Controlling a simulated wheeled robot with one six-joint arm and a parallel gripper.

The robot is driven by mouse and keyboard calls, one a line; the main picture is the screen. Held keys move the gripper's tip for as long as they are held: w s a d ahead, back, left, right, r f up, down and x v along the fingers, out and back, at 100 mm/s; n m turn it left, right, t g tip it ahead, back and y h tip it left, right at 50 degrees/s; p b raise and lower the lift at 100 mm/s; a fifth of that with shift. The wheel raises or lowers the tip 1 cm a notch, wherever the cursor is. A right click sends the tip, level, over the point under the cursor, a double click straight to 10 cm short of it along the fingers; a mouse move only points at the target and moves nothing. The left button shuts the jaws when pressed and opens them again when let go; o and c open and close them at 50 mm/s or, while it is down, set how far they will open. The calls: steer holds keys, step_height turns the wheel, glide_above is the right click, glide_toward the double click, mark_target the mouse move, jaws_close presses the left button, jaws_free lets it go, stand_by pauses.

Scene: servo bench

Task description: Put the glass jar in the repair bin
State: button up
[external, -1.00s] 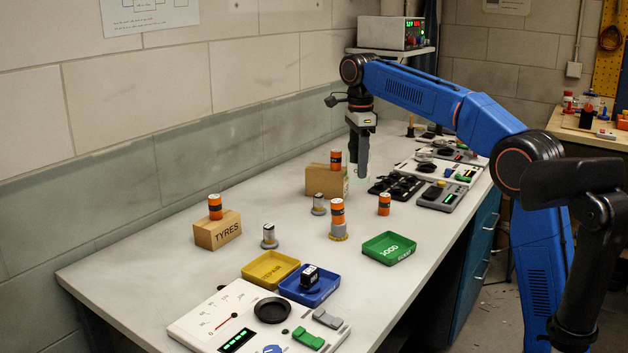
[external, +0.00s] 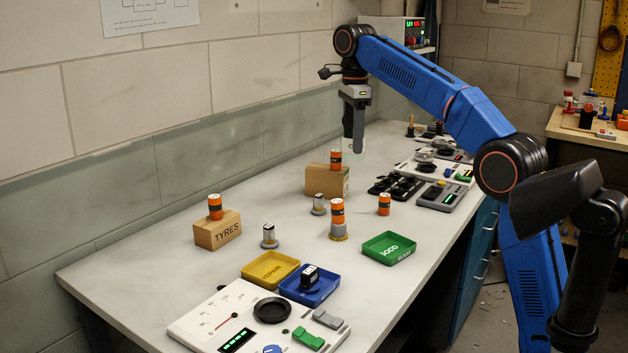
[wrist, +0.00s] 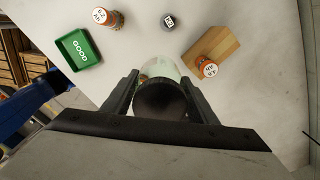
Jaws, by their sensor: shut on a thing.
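My gripper (external: 354,135) is raised above the far part of the bench, behind the cardboard box with an orange battery on it. In the wrist view the jaws are shut on the glass jar (wrist: 160,69), which is clear and pale green with a dark round end facing the camera. In the external view the jar is hard to make out at the fingertips. The repair bin (external: 257,278) is the yellow tray near the front left of the bench, well away from my gripper. No thing shows in it.
A blue tray (external: 291,292) holding a black item stands beside the yellow one. A green tray (external: 370,256) is to the right. Orange batteries, a TYRES box (external: 217,231), small stands and a cardboard box (external: 319,182) lie between my gripper and the trays.

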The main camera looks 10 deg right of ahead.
steer(key=s+a+n, duration=0.4)
steer(key=s+a, duration=0.8)
steer(key=a, duration=0.3)
steer(key=n, duration=0.4)
glide_above(272, 273)
step_height(272, 273, down, 4)
steer(key=shift+f, duration=5.5)
steer(key=shift+f, duration=0.1)
steer(key=o, duration=1.2)
steer(key=shift+o, duration=0.2)
